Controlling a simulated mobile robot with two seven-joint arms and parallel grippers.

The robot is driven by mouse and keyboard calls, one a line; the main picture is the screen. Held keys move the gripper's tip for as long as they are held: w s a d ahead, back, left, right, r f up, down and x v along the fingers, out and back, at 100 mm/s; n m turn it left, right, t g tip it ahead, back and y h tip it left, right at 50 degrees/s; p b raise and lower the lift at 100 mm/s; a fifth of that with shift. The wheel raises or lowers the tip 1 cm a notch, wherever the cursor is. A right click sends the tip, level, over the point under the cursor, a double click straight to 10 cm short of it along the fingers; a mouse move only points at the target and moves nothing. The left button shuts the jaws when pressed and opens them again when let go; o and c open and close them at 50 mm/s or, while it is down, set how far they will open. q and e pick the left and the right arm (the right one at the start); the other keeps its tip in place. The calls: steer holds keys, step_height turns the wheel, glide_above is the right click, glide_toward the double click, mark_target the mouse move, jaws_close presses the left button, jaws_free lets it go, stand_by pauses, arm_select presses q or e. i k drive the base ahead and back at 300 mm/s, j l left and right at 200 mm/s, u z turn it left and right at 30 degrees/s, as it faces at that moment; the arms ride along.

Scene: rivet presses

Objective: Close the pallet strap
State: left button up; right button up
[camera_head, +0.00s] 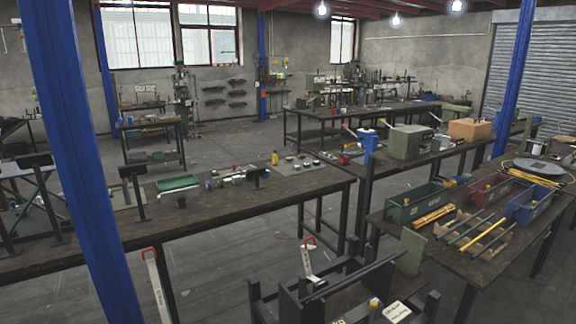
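A pale strap-like piece with a red looped end (308,262) stands up from a dark metal frame (290,305) at the bottom centre. A second pale strip with a red end (155,285) hangs in front of the left table at the lower left. I cannot tell for sure which of these is the pallet strap, or whether either is fastened. The lower ends run toward or past the bottom edge. Neither of my grippers shows in this view.
A long dark workbench (260,205) with tools and a green tray (178,183) crosses the left and middle. A right table holds green (412,205), red and blue bins and yellow rods (483,236). A blue post (75,150) blocks part of the left. Grey floor shows between benches.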

mark_target(151, 265)
steer(key=i+u, duration=0.2)
steer(key=u, duration=1.85)
steer(key=i+l, duration=0.35)
steer(key=l, duration=0.25)
steer(key=u, duration=0.05)
